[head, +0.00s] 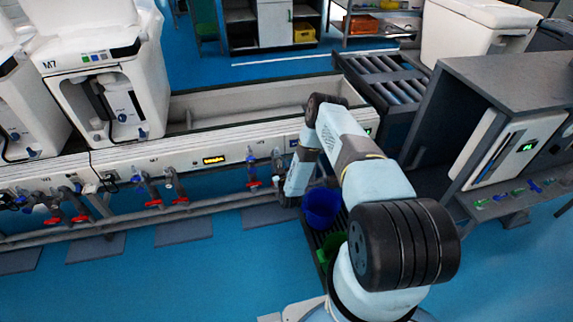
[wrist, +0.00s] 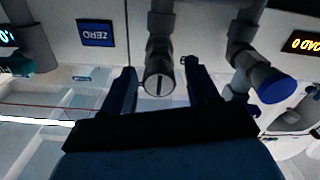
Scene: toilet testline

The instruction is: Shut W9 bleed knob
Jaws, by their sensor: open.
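In the wrist view, a grey round end with a dark slot (wrist: 158,84) sits on a short grey pipe between the two fingers of my gripper (wrist: 163,82). The fingers are open, one on each side, with a gap to it visible on both sides. It may be the bleed knob, but no W9 label is readable. In the head view, my arm reaches down to the front of the test bench (head: 205,150). My gripper (head: 287,198) shows only as a small dark end there, and the knob is hidden.
In the wrist view, a blue knob (wrist: 276,88) stands right and a teal knob (wrist: 20,66) left, near a blue ZERO label (wrist: 95,33). In the head view, red-handled valves (head: 252,184) line the bench, a blue bin (head: 321,206) is close by, and a grey cabinet (head: 510,80) stands right.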

